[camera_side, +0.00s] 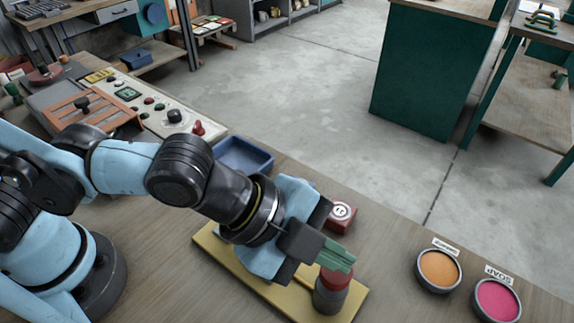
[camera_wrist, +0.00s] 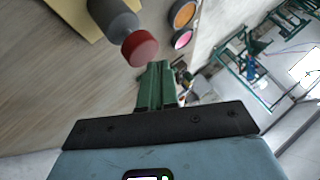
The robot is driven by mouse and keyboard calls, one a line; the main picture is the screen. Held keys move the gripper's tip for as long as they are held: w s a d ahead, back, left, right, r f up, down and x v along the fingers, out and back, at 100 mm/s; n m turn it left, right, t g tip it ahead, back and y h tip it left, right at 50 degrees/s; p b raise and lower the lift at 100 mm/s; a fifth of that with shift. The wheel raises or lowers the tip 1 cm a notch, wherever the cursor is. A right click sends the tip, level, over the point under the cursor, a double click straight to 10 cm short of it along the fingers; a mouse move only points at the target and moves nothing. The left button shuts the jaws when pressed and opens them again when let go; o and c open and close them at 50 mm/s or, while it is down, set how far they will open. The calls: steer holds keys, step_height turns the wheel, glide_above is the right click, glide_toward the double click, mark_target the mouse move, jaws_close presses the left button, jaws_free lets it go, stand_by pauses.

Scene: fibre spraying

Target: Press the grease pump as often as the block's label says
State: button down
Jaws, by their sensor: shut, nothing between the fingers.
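The grease pump (camera_side: 331,292) has a grey body and a red cap and stands upright on a yellow board (camera_side: 352,306). In the wrist view its red cap (camera_wrist: 140,48) is near my fingertips, with its grey body (camera_wrist: 110,14) beyond. My gripper (camera_side: 341,257) has green fingers, closed together and empty, at or just above the cap in the side view. The fingers (camera_wrist: 157,72) also show in the wrist view; I cannot tell whether they touch the cap. A red block (camera_side: 341,217) with a round white label sits behind the gripper; its mark is too small to read surely.
Two round tubs, orange (camera_side: 439,270) and pink (camera_side: 496,300), stand at the right near the table edge. A blue tray (camera_side: 243,156) and a control panel (camera_side: 150,108) lie behind my arm. Bare table lies between the board and the tubs.

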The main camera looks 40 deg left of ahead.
steer(key=shift+r, duration=0.35)
steer(key=shift+r, duration=2.4)
stand_by(0.9)
step_height(320, 180, up, 4)
steer(key=shift+f, duration=0.1)
stand_by(0.5)
steer(key=shift+f, duration=4.45)
steer(key=shift+f, duration=0.1)
steer(key=shift+f, duration=0.3)
